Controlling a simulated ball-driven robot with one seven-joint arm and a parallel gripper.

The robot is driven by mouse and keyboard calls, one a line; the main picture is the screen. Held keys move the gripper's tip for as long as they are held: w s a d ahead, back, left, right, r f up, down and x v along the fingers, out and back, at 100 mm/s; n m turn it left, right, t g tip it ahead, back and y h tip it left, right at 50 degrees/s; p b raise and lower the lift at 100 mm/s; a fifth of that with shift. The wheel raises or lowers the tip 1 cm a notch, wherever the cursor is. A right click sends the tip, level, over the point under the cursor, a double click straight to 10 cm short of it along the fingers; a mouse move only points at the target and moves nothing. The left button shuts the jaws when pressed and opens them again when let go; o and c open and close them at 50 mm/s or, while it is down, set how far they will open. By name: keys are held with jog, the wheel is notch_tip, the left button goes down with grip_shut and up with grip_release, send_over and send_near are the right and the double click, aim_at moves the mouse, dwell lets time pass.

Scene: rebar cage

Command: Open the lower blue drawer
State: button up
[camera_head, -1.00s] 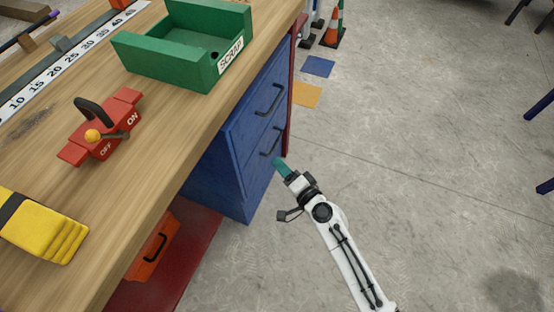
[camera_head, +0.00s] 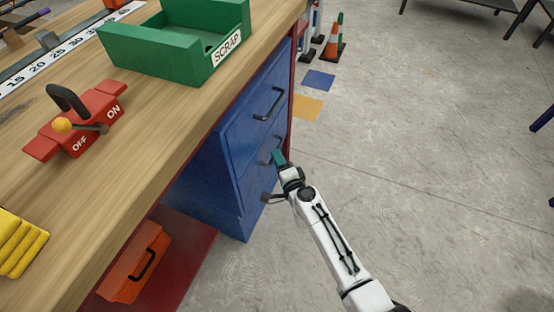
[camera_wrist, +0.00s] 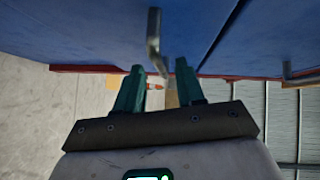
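The lower blue drawer (camera_head: 258,183) is under the workbench and looks flush with the cabinet. Its dark bar handle (camera_head: 268,152) is partly hidden by my gripper (camera_head: 278,157), which is right at it. In the wrist view, my gripper (camera_wrist: 158,82) shows two teal fingers standing apart. The handle (camera_wrist: 154,35) reaches down from the blue drawer face (camera_wrist: 80,30) into the line of the gap between the fingers. I see no grip on it. Whether a finger touches it cannot be told.
The upper blue drawer (camera_head: 252,108) with its own handle (camera_head: 268,103) is just above. The wooden benchtop (camera_head: 150,140) overhangs on the left, with a green scrap bin (camera_head: 160,57) on it. An orange case (camera_head: 133,265) sits on the low red shelf.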

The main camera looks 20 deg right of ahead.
jog(key=shift+w+f, duration=0.1)
jog(key=shift+w, duration=0.85)
grip_shut()
